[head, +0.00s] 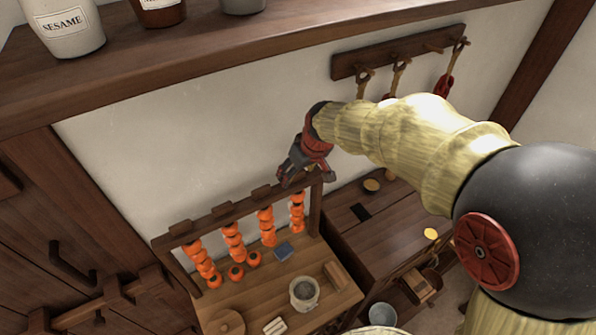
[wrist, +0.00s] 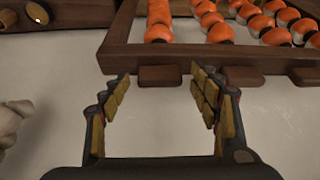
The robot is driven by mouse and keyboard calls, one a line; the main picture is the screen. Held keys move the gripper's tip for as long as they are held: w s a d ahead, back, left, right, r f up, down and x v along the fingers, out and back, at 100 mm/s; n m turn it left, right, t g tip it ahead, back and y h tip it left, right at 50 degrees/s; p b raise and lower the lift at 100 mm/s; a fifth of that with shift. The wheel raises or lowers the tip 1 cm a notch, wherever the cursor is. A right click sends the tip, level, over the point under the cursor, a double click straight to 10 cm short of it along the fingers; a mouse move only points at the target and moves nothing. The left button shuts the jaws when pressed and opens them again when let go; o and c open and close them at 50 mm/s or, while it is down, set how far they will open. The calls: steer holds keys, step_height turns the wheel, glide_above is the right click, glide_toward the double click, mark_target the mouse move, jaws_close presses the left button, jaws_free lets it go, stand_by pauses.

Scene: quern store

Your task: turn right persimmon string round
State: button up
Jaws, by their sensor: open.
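Several strings of orange persimmons hang from a dark wooden rack (head: 222,212) against the wall. The right persimmon string (head: 297,212) hangs by the rack's right post. In the wrist view, which looks inverted, what seems to be the same string (wrist: 158,22) is the leftmost, beyond the rack's top rail (wrist: 170,60). My gripper (head: 308,178) is above the right end of the rack, over that string. The string's upper end is not clear.
A darker cabinet (head: 375,235) stands to the right. A jar shelf (head: 180,65) and a peg rail (head: 395,55) are on the wall above.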

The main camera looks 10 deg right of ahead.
steer(key=shift+c, duration=0.4)
steer(key=c, duration=1.1)
steer(key=shift+m, duration=0.4)
steer(key=o, duration=1.2)
steer(key=v, duration=1.2)
steer(key=shift+s+a, duration=0.1)
steer(key=shift+a, duration=0.1)
